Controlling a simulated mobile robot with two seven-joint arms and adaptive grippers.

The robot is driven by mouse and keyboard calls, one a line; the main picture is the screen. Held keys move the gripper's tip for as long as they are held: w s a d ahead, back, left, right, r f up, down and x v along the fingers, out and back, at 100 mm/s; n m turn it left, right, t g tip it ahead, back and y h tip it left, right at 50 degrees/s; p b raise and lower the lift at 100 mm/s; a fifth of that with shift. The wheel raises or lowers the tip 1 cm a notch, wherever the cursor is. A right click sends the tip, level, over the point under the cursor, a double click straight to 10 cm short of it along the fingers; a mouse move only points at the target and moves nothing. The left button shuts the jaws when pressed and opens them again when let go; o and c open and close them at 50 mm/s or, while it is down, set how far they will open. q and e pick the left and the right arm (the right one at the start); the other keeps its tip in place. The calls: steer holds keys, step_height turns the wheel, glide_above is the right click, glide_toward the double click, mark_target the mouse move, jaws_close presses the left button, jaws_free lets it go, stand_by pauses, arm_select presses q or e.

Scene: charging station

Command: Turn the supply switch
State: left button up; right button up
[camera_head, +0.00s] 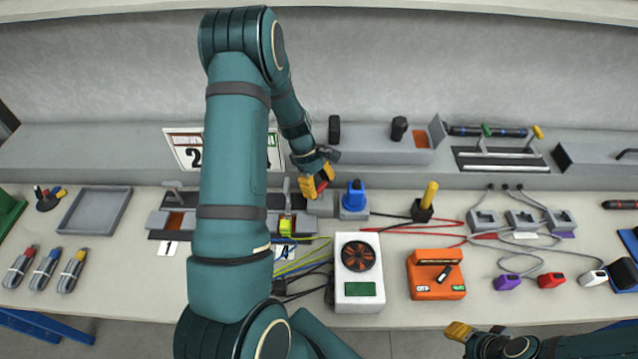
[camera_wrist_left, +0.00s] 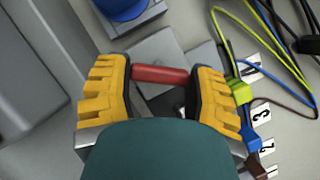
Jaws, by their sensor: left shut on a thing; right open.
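An orange box (camera_head: 437,280) with a black turn handle (camera_head: 447,272) and an OFF label stands right of the front middle; it looks like the supply switch. The handle is tilted. My left gripper (camera_head: 316,182) is at the back middle, apart from this box, left of a blue knob unit (camera_head: 354,203). In the left wrist view its yellow fingers (camera_wrist_left: 165,85) are shut on a red handle (camera_wrist_left: 160,75), above grey parts. What the handle joins is partly hidden. My right gripper (camera_head: 459,331) is open and empty at the front edge, below the orange box.
A white fan box (camera_head: 358,297) stands left of the orange box. A black socket with a yellow handle (camera_head: 427,197) is behind the orange box. Purple, red and white plugs lie to the right. My left arm hides the left middle.

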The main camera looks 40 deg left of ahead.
arm_select(q)
steer(key=m+g, duration=0.2)
steer(key=m, duration=0.3)
steer(key=shift+m, duration=0.3)
steer(key=m+g, duration=0.1)
steer(key=m, duration=0.1)
steer(key=m+y, duration=0.1)
steer(key=m, duration=0.2)
steer(key=shift+w+d+g, duration=0.1)
steer(key=shift+g, duration=0.3)
steer(key=shift+m+y, duration=0.3)
steer(key=o, duration=1.2)
steer(key=shift+o, duration=0.2)
steer(key=shift+r, duration=0.1)
steer(key=v, duration=1.1)
steer(key=shift+w+r, duration=0.2)
steer(key=shift+r, duration=0.15)
